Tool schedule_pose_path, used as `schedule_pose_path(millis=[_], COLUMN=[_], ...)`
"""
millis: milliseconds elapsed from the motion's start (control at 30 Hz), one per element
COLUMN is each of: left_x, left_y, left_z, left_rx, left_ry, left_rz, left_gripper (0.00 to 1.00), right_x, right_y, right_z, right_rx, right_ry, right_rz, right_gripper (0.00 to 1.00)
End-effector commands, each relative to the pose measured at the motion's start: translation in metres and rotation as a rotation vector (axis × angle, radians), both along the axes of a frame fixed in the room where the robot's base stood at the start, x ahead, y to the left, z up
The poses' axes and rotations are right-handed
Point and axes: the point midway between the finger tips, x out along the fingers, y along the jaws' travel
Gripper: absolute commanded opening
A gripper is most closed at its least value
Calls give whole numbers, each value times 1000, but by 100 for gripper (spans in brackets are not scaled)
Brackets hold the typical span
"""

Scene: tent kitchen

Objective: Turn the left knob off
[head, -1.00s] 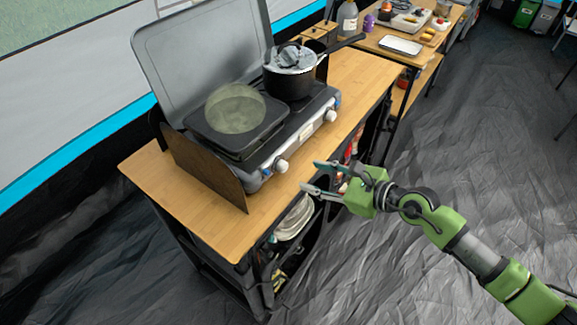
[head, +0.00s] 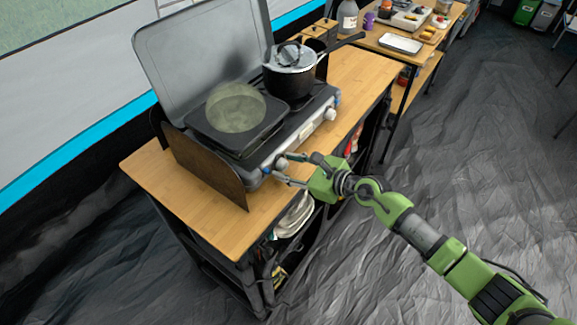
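The camping stove (head: 303,135) stands on the wooden table with its lid up. Its left knob (head: 281,164) is a pale round knob on the front face, near the left end. The right knob (head: 331,113) is further along the same face. My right gripper (head: 281,168) is at the left knob, with its fingers apart and the knob close to the fingertips, between or just behind them. I cannot tell whether the fingers touch it. My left gripper is not in view.
A dark griddle pan with a round translucent cover (head: 236,108) sits on the left burner. A lidded pot (head: 290,72) sits on the right burner. A wooden side panel (head: 205,165) stands left of the stove. The table's front edge (head: 262,215) lies below the gripper.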

Motion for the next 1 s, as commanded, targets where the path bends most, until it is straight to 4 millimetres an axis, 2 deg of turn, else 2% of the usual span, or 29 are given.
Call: schedule_pose_path(millis=[33,100,133,567,1000], left_x=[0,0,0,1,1], left_y=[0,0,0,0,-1], left_z=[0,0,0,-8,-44], left_rx=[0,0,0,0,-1], left_ry=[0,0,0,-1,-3], left_rz=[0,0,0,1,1], left_gripper=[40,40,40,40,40], right_x=[0,0,0,1,3], right_y=[0,0,0,-1,-3], right_z=[0,0,0,-2,-5], right_rx=[0,0,0,37,242], right_ry=[0,0,0,50,333], right_rz=[0,0,0,0,-1], right_gripper=[22,4,2,2,2])
